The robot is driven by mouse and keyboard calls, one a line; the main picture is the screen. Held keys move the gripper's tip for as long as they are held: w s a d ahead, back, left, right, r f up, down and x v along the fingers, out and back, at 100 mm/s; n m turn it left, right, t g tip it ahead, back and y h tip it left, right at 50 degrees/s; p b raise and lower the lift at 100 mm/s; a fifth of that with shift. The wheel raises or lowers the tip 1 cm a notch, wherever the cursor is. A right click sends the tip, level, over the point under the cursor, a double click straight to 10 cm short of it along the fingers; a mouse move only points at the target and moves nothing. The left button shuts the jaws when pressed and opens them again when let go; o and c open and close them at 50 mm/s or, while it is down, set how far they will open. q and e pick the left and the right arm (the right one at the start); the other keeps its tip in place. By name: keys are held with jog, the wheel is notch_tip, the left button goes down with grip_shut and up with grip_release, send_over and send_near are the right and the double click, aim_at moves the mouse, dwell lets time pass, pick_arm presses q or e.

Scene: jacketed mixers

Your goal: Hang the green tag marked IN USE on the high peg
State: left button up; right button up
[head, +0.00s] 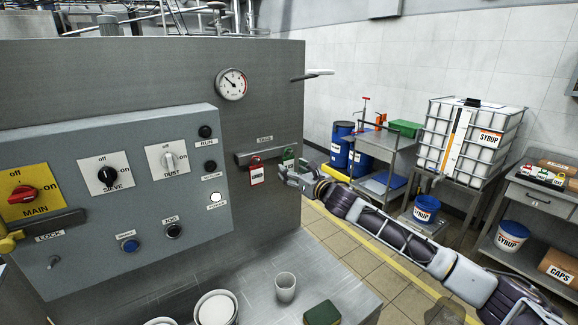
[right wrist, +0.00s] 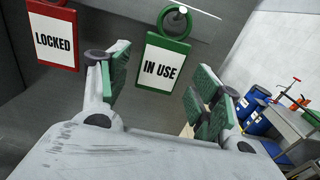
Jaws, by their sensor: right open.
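The green tag marked IN USE (right wrist: 165,62) hangs by its top loop on a pale peg (right wrist: 183,9) in the right wrist view. In the head view the green tag (head: 288,158) hangs at the right end of the tag rack (head: 246,158), partly hidden. My right gripper (head: 288,174) is open just in front of it. In the right wrist view its fingers stand on either side of the tag without visibly closing on it. A pale rod on a dark bar (head: 311,75) sticks out higher at the cabinet's right edge; it may be the high peg.
A red LOCKED tag (head: 257,172) hangs left of the green one, close to my right gripper. The control panel (head: 130,190) stands out on the left. A grey counter (head: 255,275) below holds a cup (head: 285,287), bowls and a sponge (head: 322,313).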

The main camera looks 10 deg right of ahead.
aim_at(289, 164)
jog(key=shift+p+x, duration=0.45)
jog(key=shift+x, duration=1)
jog(key=c, duration=0.7)
jog(key=shift+r+p, duration=0.55)
jog(key=shift+p, duration=0.15)
jog(key=shift+s+d, duration=0.1)
jog(key=shift+s, duration=0.1)
jog(key=shift+v, duration=2.8)
